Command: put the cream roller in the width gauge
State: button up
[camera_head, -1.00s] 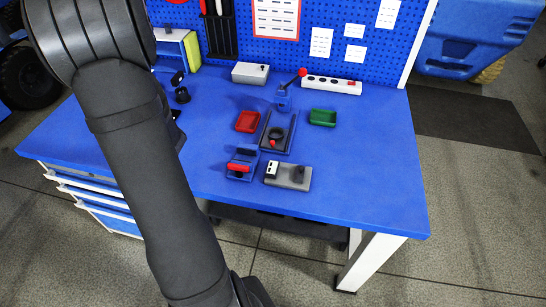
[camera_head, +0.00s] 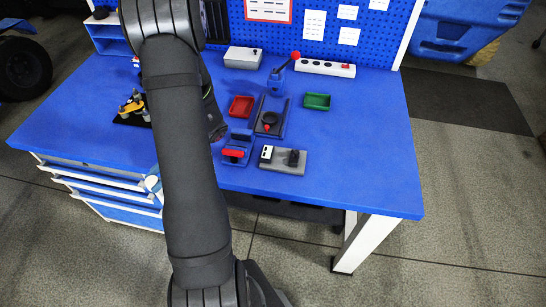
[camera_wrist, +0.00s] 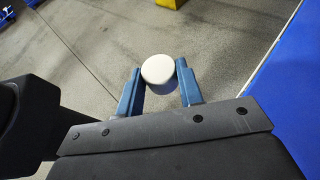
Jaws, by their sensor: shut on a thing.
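The cream roller (camera_wrist: 158,70) shows in the wrist view as a short pale cylinder between the two blue fingers of my gripper (camera_wrist: 160,82). The fingers are shut on it, and floor shows behind it. I cannot tell for sure which fixture is the width gauge. Candidates on the bench are a grey plate (camera_head: 268,167) with a white block and dark post, a blue fixture (camera_head: 241,136) with a red bar, and a dark railed plate (camera_head: 261,103) with a black ring.
A red tray (camera_head: 241,106) and a green tray (camera_head: 317,101) flank the railed plate. A blue lever stand (camera_head: 276,84) with a red ball stands behind. A grey box (camera_head: 243,57) and a power strip (camera_head: 325,68) lie along the pegboard. The bench's right side is clear.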

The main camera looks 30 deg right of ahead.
jog(key=s+d+f+n+g+h, duration=0.3)
jog(key=s+d+n+g+h, duration=0.3)
jog(key=s+n+g, duration=0.5)
jog(key=s+d+r+n+t+h, duration=0.1)
jog(key=s+d+r+n+h, duration=0.1)
jog(key=s+d+n+h, duration=0.35)
jog(key=s+d+r+n+h, duration=0.2)
jog(key=d+n+h, duration=0.3)
jog(key=d, duration=0.4)
jog(key=s+d+r+n+t+h, duration=0.1)
jog(key=s+d+n+h, duration=0.3)
jog(key=d+h, duration=0.25)
jog(key=w+d+r+n+t+h, duration=0.3)
jog(key=d+r+n+t+h, duration=0.1)
jog(key=d+r+n+t, duration=0.4)
send_over(275, 160)
notch_tip(275, 160, down, 8)
jog(key=shift+f, duration=0.1)
jog(key=shift+w+f, duration=0.1)
jog(key=shift+w, duration=0.05)
jog(key=shift+f, duration=1.9)
jog(key=shift+f, duration=0.1)
jog(key=shift+f, duration=0.5)
